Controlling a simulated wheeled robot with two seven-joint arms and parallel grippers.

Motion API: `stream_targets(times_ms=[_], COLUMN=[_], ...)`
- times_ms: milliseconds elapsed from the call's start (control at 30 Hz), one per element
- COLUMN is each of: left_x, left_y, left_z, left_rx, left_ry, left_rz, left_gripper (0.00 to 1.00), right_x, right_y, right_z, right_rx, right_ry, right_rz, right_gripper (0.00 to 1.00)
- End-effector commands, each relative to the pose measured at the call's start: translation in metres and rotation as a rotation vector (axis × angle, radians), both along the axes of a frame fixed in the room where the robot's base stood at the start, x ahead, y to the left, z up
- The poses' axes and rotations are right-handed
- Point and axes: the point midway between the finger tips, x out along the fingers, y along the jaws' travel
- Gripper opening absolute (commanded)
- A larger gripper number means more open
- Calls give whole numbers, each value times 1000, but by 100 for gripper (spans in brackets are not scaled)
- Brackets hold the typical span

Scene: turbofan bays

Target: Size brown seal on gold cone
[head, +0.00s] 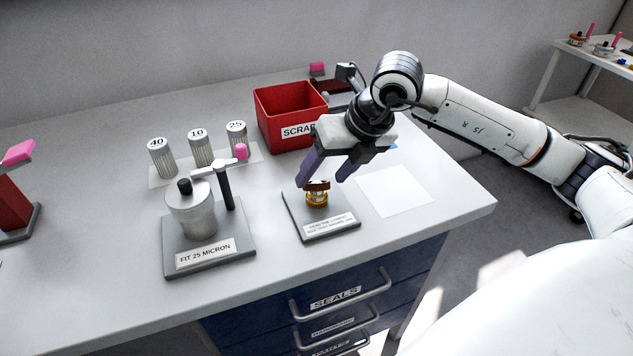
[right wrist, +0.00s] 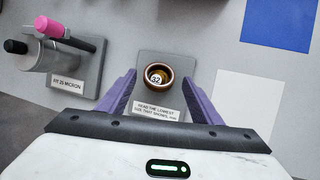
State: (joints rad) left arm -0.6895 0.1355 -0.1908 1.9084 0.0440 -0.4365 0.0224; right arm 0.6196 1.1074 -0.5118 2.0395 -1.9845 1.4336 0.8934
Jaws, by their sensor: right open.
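The gold cone (head: 317,200) stands on a small grey labelled plate (head: 330,228) near the front of the bench. The brown seal (head: 318,185) sits around the upper part of the cone. In the right wrist view the seal (right wrist: 159,69) is a brown ring around the cone's top, which reads 32. My right gripper (head: 325,182) is open, with its purple fingers on either side of the seal. In the right wrist view there is a gap between each finger and the ring. I cannot tell whether the seal is level. My left gripper is not in view.
The grey filter housing stand (head: 210,258), marked FIT 25 MICRON, is left of the cone plate. Several numbered filters (head: 197,148) and a red SCRAP bin (head: 287,115) stand behind. A white square (head: 394,192) lies flat and bare to the right.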

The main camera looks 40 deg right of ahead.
Motion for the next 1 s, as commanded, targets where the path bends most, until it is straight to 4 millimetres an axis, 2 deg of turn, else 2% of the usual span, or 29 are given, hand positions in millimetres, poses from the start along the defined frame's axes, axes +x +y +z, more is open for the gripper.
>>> stream_targets(times_ms=[133, 367, 467, 633, 700, 867, 1000], left_x=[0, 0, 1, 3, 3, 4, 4], left_y=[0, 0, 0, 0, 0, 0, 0], left_z=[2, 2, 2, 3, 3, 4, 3], left_rx=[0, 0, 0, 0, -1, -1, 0], left_ry=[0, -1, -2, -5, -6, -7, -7], left_rz=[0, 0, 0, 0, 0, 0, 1], left_gripper=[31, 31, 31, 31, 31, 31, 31], right_x=[6, 7, 7, 7, 7, 7, 8], right_y=[3, 3, 3, 3, 3, 3, 3], right_z=[-13, -15, -15, -14, -14, -14, -3], right_rx=[2, 1, 1, 1, 1, 1, 1], right_ry=[0, -1, -1, -1, -1, -2, -4], right_rz=[1, 2, 2, 2, 2, 1, 1], right_gripper=[59, 59, 46, 17, 12, 12, 12])
